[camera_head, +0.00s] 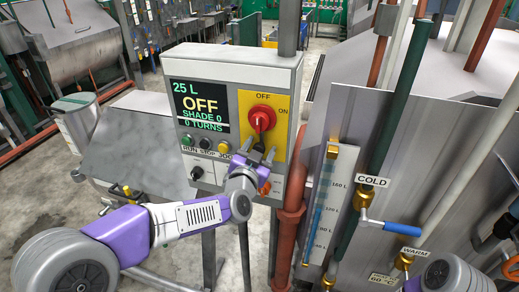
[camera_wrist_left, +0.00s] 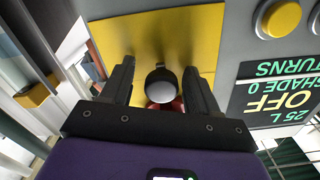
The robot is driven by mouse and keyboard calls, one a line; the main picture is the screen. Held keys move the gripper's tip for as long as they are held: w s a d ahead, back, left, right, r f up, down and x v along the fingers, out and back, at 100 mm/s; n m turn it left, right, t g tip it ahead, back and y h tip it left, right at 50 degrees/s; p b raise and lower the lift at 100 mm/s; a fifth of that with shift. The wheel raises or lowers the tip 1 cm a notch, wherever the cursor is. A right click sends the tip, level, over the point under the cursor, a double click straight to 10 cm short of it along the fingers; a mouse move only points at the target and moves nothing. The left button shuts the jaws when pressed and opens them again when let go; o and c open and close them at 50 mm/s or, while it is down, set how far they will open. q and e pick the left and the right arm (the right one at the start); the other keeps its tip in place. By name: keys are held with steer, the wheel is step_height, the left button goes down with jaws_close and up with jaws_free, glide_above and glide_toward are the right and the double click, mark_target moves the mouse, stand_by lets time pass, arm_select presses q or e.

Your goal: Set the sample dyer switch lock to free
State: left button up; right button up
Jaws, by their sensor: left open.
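The sample dyer control box (camera_head: 285,75) carries a yellow plate (camera_head: 244,104) with a red rotary switch (camera_head: 262,112), marked OFF above and ON at right. A small dark piece, possibly the switch lock (camera_head: 258,123), shows at the switch's lower front. In the left wrist view, a round piece with a pale face and dark rim (camera_wrist_left: 160,86) sits between the fingers, with red of the switch below it. My left gripper (camera_head: 263,155) is open just below the switch, its fingers (camera_wrist_left: 160,78) on either side of the round piece with gaps showing. My right gripper is out of view.
The display (camera_head: 201,105) reads OFF, 25 L, SHADE 0, 0 TURNS. Push buttons, including a yellow one (camera_head: 224,147), sit below it. Right of the box stand a level gauge (camera_head: 330,205), green pipe and blue-handled COLD valve (camera_head: 385,225). A red pipe (camera_head: 291,225) runs below.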

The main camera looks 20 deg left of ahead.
arm_select(q)
steer(key=s, duration=0.7)
steer(key=shift+s+a, duration=0.15)
steer(key=shift+s, duration=0.15)
step_height(320, 180, down, 30)
steer(key=s+d+n+g+h+b, duration=0.1)
steer(key=s+d+n+g+h, duration=0.15)
steer(key=g, duration=0.55)
steer(key=s+d+f+n+g, duration=0.2)
steer(key=s+f+g, duration=0.2)
steer(key=s+f, duration=0.6)
steer(key=s+d+f+n+g+h, duration=0.1)
steer(key=s+f+n+g, duration=0.1)
steer(key=s+f+g, duration=0.3)
steer(key=s+f, duration=0.4)
steer(key=f, duration=0.2)
steer(key=shift+s+d+f+g, duration=0.3)
steer(key=shift+s+d+f, duration=0.1)
